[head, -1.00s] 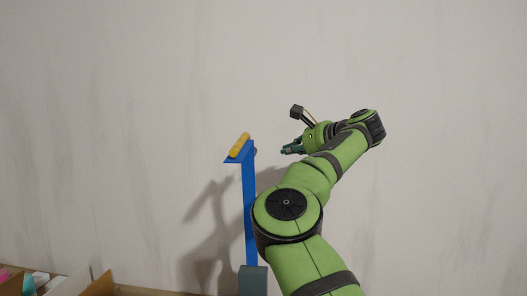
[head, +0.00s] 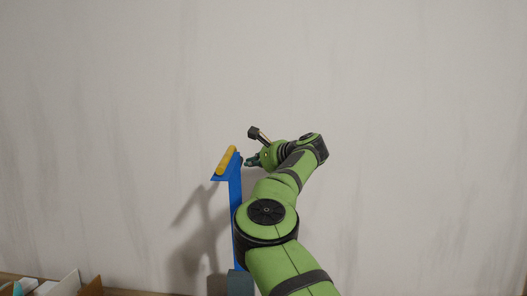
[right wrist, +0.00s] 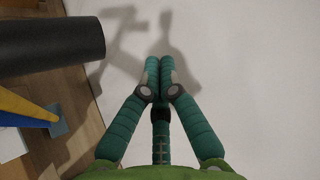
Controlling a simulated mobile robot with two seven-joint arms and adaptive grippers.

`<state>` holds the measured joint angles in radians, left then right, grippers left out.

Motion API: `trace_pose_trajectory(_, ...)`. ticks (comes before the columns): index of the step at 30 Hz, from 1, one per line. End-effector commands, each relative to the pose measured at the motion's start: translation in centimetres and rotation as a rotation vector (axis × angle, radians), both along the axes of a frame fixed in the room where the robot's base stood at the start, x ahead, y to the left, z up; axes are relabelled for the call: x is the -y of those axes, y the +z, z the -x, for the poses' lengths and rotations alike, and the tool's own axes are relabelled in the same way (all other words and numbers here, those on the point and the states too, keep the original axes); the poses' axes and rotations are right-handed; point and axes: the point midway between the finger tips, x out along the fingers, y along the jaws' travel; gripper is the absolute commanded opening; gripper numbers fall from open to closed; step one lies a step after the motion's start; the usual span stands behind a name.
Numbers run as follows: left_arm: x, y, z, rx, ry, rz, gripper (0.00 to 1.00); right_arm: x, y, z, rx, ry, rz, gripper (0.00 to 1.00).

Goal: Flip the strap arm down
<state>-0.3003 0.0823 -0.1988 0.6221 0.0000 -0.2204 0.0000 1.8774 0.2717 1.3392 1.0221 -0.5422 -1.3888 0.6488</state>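The strap arm shows in the head view as a blue upright post (head: 236,200) with a slanted yellow bar (head: 227,160) at its top. The post rises from a grey block (head: 241,284). In the right wrist view, yellow (right wrist: 20,103) and blue (right wrist: 20,119) lengths run along the left side. My right gripper (head: 251,161) is just right of the post's top, with a small gap seen from the head. In the right wrist view its fingertips (right wrist: 159,79) are together with nothing between them. My left gripper is in neither view.
A dark cylinder (right wrist: 50,45) fills the upper left of the right wrist view; I cannot tell what it belongs to. A plain pale wall (head: 420,130) stands behind. The space above the post is clear.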

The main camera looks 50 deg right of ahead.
Motion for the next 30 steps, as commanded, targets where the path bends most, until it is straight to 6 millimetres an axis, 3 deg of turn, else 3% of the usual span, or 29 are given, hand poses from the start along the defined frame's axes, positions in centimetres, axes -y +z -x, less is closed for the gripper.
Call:
trace_pose_trajectory(1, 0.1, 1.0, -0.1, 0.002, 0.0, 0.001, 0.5, 0.0, 0.1, -0.8, -0.002, 0.002, -0.002, 0.0)
trace_pose_trajectory(14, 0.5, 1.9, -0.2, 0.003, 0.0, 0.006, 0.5, -2.8, 1.5, 1.3, 0.002, 0.0, -0.001, 0.0)
trace_pose_trajectory(30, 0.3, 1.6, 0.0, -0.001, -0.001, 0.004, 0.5, -3.1, 1.3, 1.5, 0.003, 0.0, 0.002, 0.0)
